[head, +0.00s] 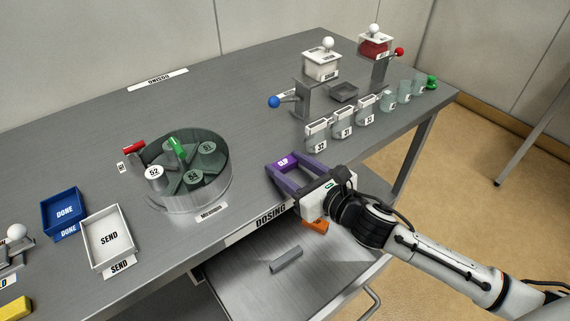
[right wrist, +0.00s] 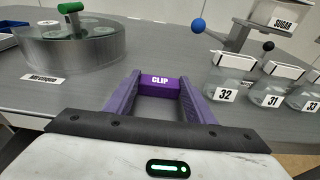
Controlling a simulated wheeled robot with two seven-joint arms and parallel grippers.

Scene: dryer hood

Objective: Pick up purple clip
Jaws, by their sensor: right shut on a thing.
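The purple clip (head: 284,161), a small block with a white CLIP label, is between the fingertips of my right gripper (head: 289,169). In the right wrist view the clip (right wrist: 160,86) spans the gap between the two purple fingers, and the gripper (right wrist: 160,93) is shut on it. It is by the table's front edge, right of the round drum. I cannot tell whether it touches the tabletop. My left gripper is not in view.
The glass-walled drum (head: 187,198) with numbered jars stands to the left. Labelled glass cups (head: 343,128) and dispensers stand to the right. An open drawer (head: 240,285) below holds a grey bar (head: 286,261) and an orange block (head: 315,226).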

